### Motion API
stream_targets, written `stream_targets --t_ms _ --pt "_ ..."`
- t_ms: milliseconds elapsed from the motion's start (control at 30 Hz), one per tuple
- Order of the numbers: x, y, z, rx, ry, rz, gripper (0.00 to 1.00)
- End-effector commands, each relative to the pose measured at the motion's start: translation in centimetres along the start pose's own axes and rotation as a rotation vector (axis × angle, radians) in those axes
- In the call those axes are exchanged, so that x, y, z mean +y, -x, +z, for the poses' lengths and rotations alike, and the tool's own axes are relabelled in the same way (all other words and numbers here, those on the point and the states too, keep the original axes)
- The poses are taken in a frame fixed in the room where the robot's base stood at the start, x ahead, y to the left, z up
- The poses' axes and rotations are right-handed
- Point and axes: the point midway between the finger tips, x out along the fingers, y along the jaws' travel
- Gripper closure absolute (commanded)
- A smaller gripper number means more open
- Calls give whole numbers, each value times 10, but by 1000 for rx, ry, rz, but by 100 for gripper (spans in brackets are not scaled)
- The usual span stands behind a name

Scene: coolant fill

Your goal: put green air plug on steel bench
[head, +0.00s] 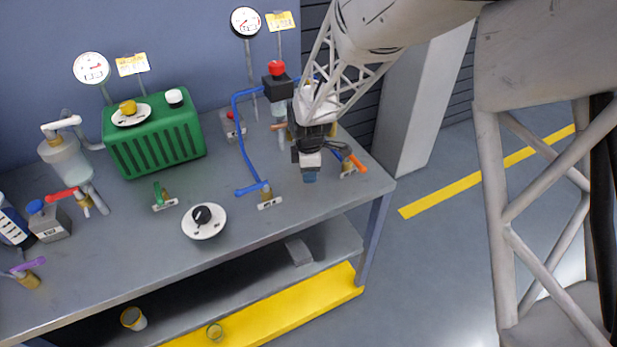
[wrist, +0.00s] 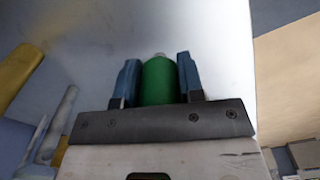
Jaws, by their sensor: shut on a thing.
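My gripper (head: 310,177) hangs over the right end of the steel bench (head: 125,255), with its blue fingertips pointing down. In the wrist view, my gripper (wrist: 158,80) is shut on the green air plug (wrist: 158,82), a green cylinder with a small pale tip, held between the two blue fingers. The plug cannot be made out in the head view. The gap between the plug and the bench top cannot be judged.
A blue pipe with a valve handle (head: 252,189) stands left of my gripper, and an orange-handled valve (head: 355,163) stands close on its right. A white disc with a black knob (head: 204,220), a green-handled valve (head: 162,198) and a green slotted tank (head: 155,135) are further left.

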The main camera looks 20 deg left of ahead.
Motion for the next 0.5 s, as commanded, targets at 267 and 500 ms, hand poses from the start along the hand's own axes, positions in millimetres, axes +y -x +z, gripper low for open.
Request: stream_targets --t_ms 267,500 --pt "8 -1 -2 0 0 1 80" --pt "8 -1 -1 0 0 1 80"
